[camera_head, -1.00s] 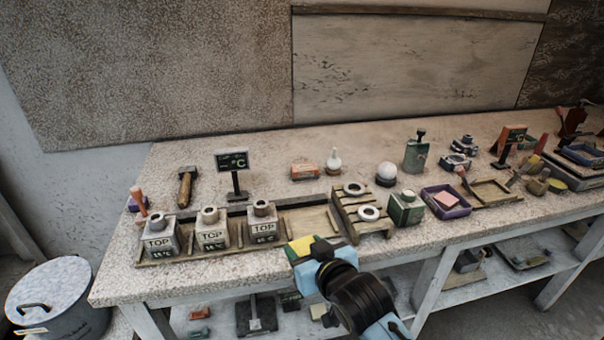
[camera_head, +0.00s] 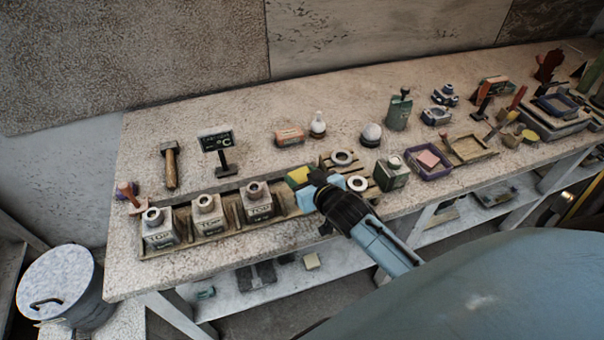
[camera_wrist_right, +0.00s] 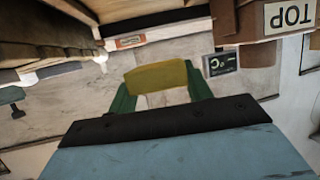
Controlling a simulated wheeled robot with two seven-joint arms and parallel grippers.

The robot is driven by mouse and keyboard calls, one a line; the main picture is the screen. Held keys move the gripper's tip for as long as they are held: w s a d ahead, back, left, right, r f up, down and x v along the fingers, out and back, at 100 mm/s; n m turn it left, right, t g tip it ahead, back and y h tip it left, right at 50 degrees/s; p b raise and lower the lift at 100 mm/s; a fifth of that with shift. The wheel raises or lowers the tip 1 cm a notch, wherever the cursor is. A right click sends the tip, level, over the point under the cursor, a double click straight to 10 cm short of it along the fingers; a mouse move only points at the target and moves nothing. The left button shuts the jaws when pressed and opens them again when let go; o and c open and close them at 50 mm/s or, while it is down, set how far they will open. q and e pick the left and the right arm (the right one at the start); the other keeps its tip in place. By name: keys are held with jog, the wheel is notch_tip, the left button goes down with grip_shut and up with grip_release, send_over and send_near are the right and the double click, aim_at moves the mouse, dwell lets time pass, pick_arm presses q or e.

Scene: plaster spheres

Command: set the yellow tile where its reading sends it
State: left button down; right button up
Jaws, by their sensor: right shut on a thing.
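The yellow tile (camera_head: 297,176) is in the fingers of my right gripper (camera_head: 304,187), over the right end of the long wooden tray (camera_head: 283,212). In the right wrist view the yellow tile (camera_wrist_right: 157,76) sits between the green fingertips of the right gripper (camera_wrist_right: 160,88). Three grey labelled blocks stand in the tray: left (camera_head: 160,237), middle (camera_head: 208,222) and right (camera_head: 257,206). A dark °C display on a stand (camera_head: 216,140) is behind them; its number is too small to read. My left gripper is out of view.
A slatted wooden rack with white rings (camera_head: 357,183) is just right of the gripper. A hammer (camera_head: 171,165) lies at the back left.

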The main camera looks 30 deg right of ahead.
jog(key=shift+p, duration=0.3)
jog(key=shift+f, duration=0.15)
notch_tip(320, 180, down, 5)
jog(key=b, duration=0.3)
jog(key=shift+f+b, duration=0.1)
jog(key=shift+b, duration=0.3)
jog(key=shift+p, duration=0.55)
dwell(0.5)
jog(key=shift+f+b, duration=0.45)
jog(key=shift+f, duration=0.25)
dwell(0.5)
jog(key=o, duration=1.1)
jog(key=shift+o, duration=0.2)
